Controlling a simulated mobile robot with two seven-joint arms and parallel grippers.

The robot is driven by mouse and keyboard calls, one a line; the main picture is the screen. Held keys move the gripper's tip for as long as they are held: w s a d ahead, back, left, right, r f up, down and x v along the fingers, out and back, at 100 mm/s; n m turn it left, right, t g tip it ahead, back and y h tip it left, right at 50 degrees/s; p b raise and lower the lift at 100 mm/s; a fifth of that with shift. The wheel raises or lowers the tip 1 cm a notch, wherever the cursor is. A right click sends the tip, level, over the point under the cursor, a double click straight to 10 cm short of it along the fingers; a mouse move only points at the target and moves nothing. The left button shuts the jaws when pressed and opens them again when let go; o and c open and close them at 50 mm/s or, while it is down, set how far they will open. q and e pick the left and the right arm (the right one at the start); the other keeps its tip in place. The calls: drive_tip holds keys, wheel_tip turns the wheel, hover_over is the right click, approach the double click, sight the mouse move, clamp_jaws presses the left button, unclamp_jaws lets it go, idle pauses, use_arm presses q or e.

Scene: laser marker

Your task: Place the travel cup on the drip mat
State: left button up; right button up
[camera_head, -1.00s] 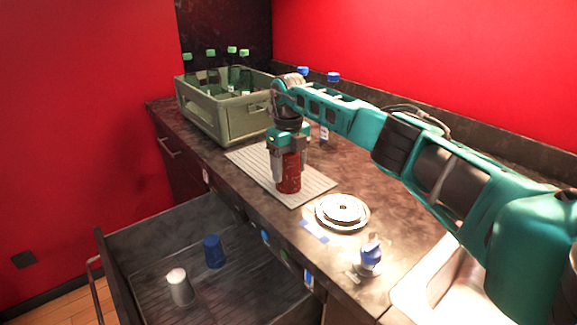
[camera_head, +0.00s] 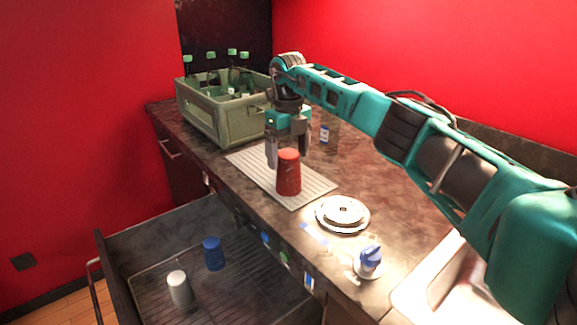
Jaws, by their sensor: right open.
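A red travel cup (camera_head: 288,174) stands upright on the ribbed light drip mat (camera_head: 315,184), towards the mat's near right part. My right gripper (camera_head: 286,160) is open and empty, just behind and above the cup. Its fingers point down, and one shows to the left of the cup and one to the right. The cup looks clear of the fingers, though the near overlap makes the exact gap hard to judge. My left gripper is not in view.
A green crate (camera_head: 236,122) of bottles stands at the counter's back left. Stacked plates (camera_head: 328,224) and a blue-topped item (camera_head: 369,258) lie right of the mat. Below, an open drawer holds a blue cup (camera_head: 213,253) and a white cup (camera_head: 179,289).

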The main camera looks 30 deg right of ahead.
wheel_tip(320, 180, up, 7)
drive_tip(key=shift+r, duration=0.2)
idle(0.6)
